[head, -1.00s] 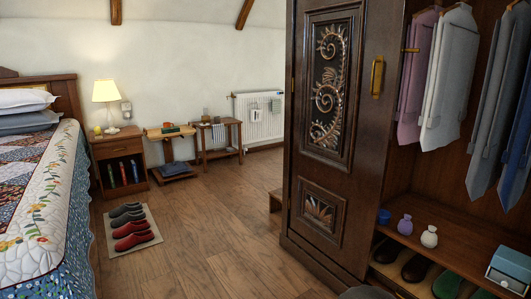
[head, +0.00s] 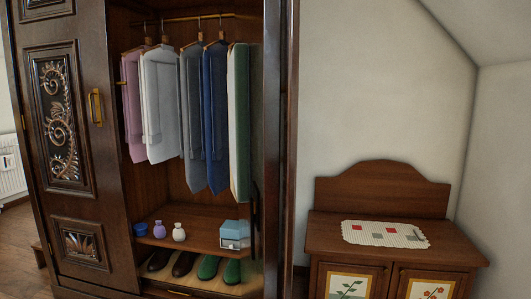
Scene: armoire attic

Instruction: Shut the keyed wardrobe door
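The dark wooden wardrobe fills the left and middle of the head view. Its carved left door (head: 62,150) is shut and has a brass handle (head: 96,107). The right half stands open, showing the inside. A tall dark panel (head: 284,150) at the right of the opening is seen nearly edge-on and looks like the other door swung open. A thin dark bar (head: 254,215), perhaps a handle, shows beside it. I cannot make out a key. My gripper is not in view.
Several garments (head: 190,110) hang inside. Small jars (head: 178,232), a blue box (head: 234,234) and shoes (head: 207,267) are on the shelves below. A low cabinet (head: 395,236) with a cloth on top stands to the right of the wardrobe.

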